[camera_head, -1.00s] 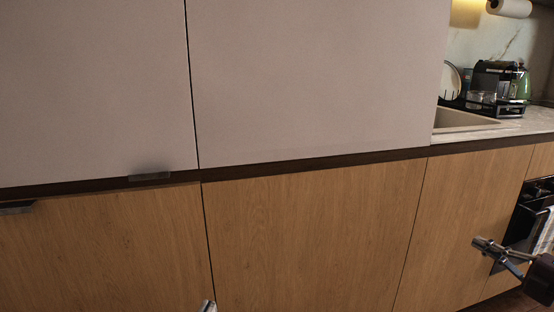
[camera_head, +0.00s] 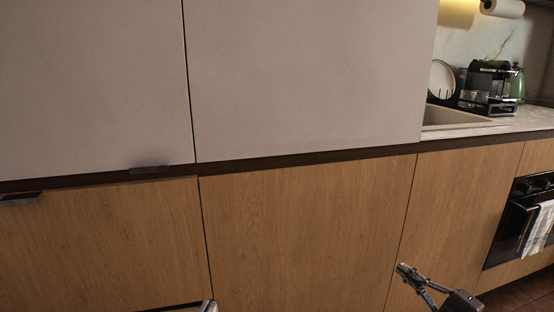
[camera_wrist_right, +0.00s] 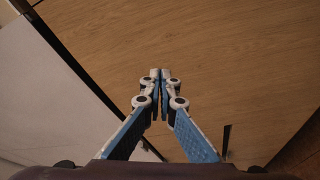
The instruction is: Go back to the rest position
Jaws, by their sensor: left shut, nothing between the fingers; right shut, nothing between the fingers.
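My left gripper (camera_head: 208,306) shows only as a small metallic tip at the bottom edge of the head view, in front of the wooden lower cabinets. The rest of it is below the frame. It is shut and empty. My right gripper (camera_head: 402,270) is at the lower right of the head view, in front of a wooden cabinet door. In the right wrist view its fingertips (camera_wrist_right: 160,74) meet, with nothing between them.
Wooden lower cabinets (camera_head: 300,235) and pale upper doors (camera_head: 310,75) fill most of the head view. An oven (camera_head: 508,232) with a hanging towel (camera_head: 538,228) is at right. Above are a sink (camera_head: 455,117), a coffee machine (camera_head: 488,85) and a paper roll (camera_head: 503,8).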

